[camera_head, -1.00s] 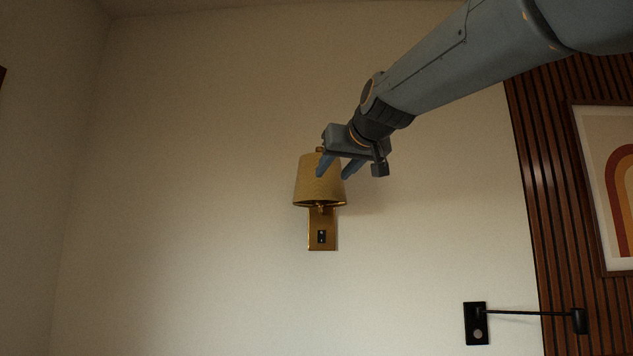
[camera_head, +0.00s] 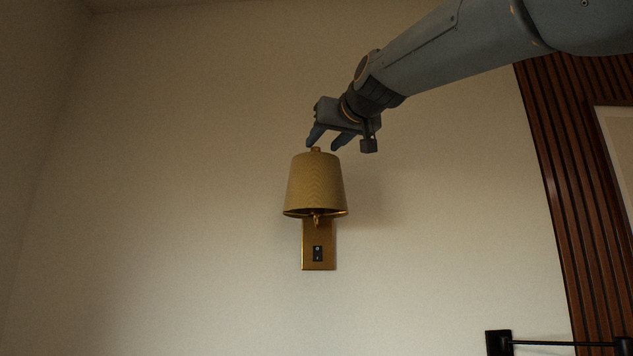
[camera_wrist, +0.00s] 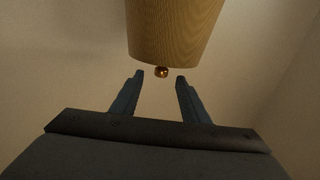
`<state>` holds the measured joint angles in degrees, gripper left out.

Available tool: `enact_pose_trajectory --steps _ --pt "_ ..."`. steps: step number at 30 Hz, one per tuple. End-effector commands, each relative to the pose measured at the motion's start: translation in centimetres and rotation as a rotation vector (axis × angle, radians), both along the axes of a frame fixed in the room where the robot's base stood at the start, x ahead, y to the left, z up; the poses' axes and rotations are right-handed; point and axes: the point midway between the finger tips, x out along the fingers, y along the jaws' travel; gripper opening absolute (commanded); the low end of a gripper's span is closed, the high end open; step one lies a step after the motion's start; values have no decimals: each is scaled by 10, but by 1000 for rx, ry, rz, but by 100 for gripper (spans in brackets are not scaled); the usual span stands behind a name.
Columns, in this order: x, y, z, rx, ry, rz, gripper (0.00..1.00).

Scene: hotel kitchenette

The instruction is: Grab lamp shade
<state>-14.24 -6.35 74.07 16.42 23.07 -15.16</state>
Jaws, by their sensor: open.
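The tan lamp shade (camera_head: 315,185) hangs upright on a brass wall lamp, wider at its lower rim. Below it is the brass wall plate (camera_head: 319,258) with a small black switch. My gripper (camera_head: 322,147) is open and empty, with its fingertips just above the top of the shade. In the wrist view the shade (camera_wrist: 175,28) is ahead of my gripper (camera_wrist: 160,78), and a small brass knob (camera_wrist: 162,72) on it shows between the fingertips. I cannot tell the exact gap in depth between fingers and shade.
The pale wall (camera_head: 180,150) around the lamp is bare. A dark slatted wood panel (camera_head: 555,180) with part of a framed picture (camera_head: 617,150) is at the right. A black wall fixture (camera_head: 499,342) with a rod is at the lower right.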

Motion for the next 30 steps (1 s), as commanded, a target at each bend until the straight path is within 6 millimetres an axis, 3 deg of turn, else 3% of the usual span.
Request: enact_pose_trajectory --steps 14,23,30 --pt "52 20 -1 0 3 1 41" --pt "58 20 -3 0 1 -1 41" --pt "58 20 -3 0 1 -1 4"
